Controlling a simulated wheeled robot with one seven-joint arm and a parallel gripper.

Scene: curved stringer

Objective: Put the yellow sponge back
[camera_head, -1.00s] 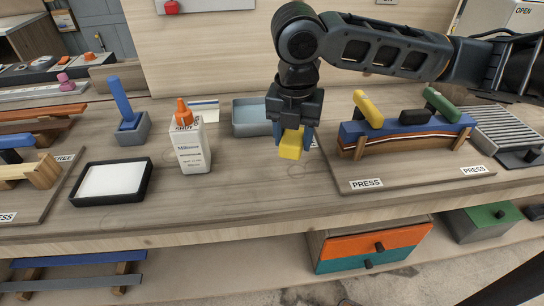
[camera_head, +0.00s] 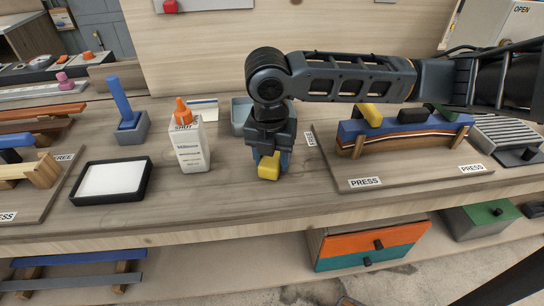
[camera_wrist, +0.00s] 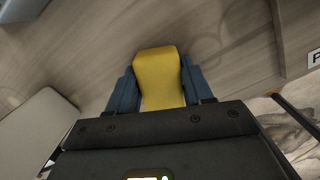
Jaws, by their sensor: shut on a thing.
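The yellow sponge (camera_head: 269,166) is held between the fingers of my gripper (camera_head: 268,160), just above or at the bench top to the right of the white bottle. In the wrist view the sponge (camera_wrist: 160,78) sits between the two blue fingers, with wood grain behind it. I cannot tell whether it touches the bench. A blue-grey open tray (camera_head: 238,114) stands behind my gripper and is partly hidden by it.
The white bottle with an orange cap (camera_head: 189,145) stands close to the left of my gripper. A black tray with a white pad (camera_head: 112,181) lies further left. The press board (camera_head: 400,178) with a blue clamped stringer is on the right. The bench front between is clear.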

